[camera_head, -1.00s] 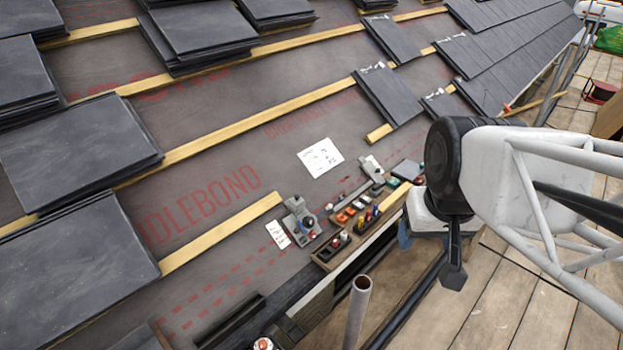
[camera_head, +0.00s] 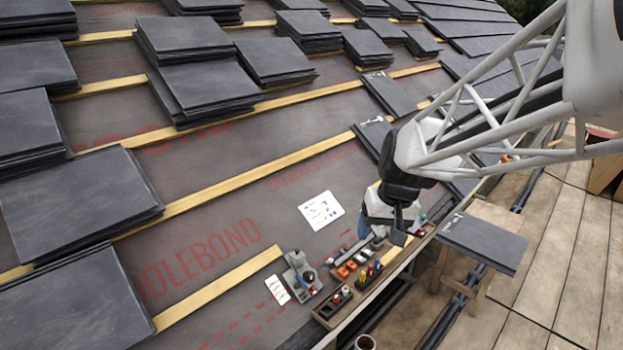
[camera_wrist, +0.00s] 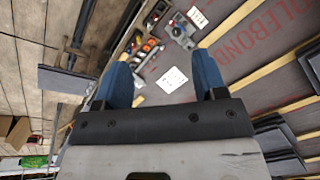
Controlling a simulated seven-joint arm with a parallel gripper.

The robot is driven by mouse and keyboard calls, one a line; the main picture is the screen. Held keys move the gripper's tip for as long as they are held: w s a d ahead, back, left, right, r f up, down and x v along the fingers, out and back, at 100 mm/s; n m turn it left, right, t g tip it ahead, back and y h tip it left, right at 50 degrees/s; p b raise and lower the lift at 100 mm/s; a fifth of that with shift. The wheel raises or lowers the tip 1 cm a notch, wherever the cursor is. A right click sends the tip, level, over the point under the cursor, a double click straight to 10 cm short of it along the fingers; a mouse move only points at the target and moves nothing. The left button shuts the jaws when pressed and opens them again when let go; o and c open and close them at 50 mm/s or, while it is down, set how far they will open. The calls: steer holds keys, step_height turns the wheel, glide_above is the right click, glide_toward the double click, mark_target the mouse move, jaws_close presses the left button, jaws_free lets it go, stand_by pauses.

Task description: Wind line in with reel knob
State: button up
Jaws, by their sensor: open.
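A grey metal device (camera_head: 300,275) with a small round knob lies on the roof membrane at the lower middle. It may be the reel, but I cannot tell for sure. It also shows in the wrist view (camera_wrist: 179,30). No line can be made out. My gripper (camera_head: 365,230) hangs over the right end of the tool row, up and to the right of this device. In the wrist view, its two blue fingers (camera_wrist: 161,77) stand wide apart with nothing between them. A second grey tool beside the tray is partly hidden by the gripper.
A wooden tray (camera_head: 328,309) holds several small coloured items by the eave. A white sheet (camera_head: 321,210) and a small card (camera_head: 277,289) lie on the membrane. Slate stacks (camera_head: 80,197) fill the left. A slate (camera_head: 483,243) rests on a stand over the plank deck (camera_head: 540,270).

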steer(key=w+a+f, duration=0.3)
steer(key=w+f, duration=0.4)
steer(key=w, duration=0.5)
steer(key=g+y, duration=0.2)
steer(key=y, duration=0.1)
glide_above(312, 275)
steer(key=d, duration=0.3)
step_height(312, 275, down, 36)
steer(key=f, duration=0.1)
steer(key=shift+w+d+r, duration=0.15)
steer(key=shift+w+r, duration=0.05)
steer(key=shift+r, duration=0.05)
steer(key=shift+f, duration=0.1)
steer(key=shift+x, duration=3.8)
steer(key=shift+c, duration=0.3)
